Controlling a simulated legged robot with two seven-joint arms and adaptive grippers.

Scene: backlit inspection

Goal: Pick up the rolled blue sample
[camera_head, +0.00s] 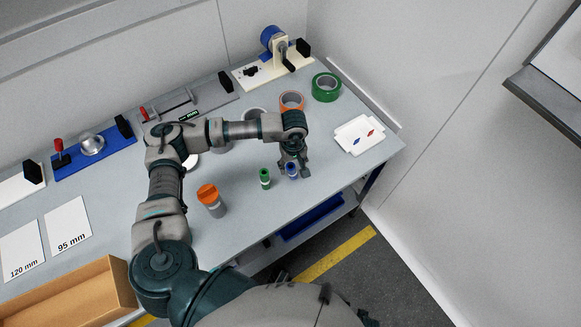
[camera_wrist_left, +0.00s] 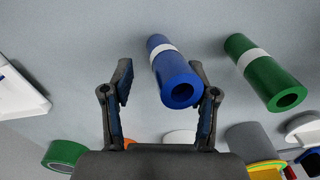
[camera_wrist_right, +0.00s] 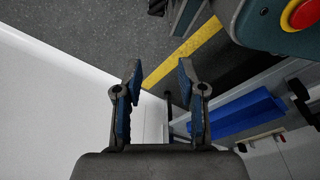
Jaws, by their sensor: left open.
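The rolled blue sample (camera_head: 291,169) stands on the table near its front edge, with a white band around it. In the left wrist view the blue roll (camera_wrist_left: 175,75) lies between the fingers' directions, nearer the right finger. My left gripper (camera_head: 293,165) is open at the blue roll; in its wrist view the open fingers (camera_wrist_left: 160,95) show no grip on it. A rolled green sample (camera_head: 265,179) with a white band stands just left of it, and also shows in the left wrist view (camera_wrist_left: 264,72). My right gripper (camera_wrist_right: 160,90) is open and empty, over the floor side.
A white tray (camera_head: 352,140) with small red and blue pieces lies to the right. Green (camera_head: 326,88) and orange (camera_head: 291,101) tape rolls stand behind. A grey container with an orange top (camera_head: 211,200) stands left. The front table near the samples is otherwise clear.

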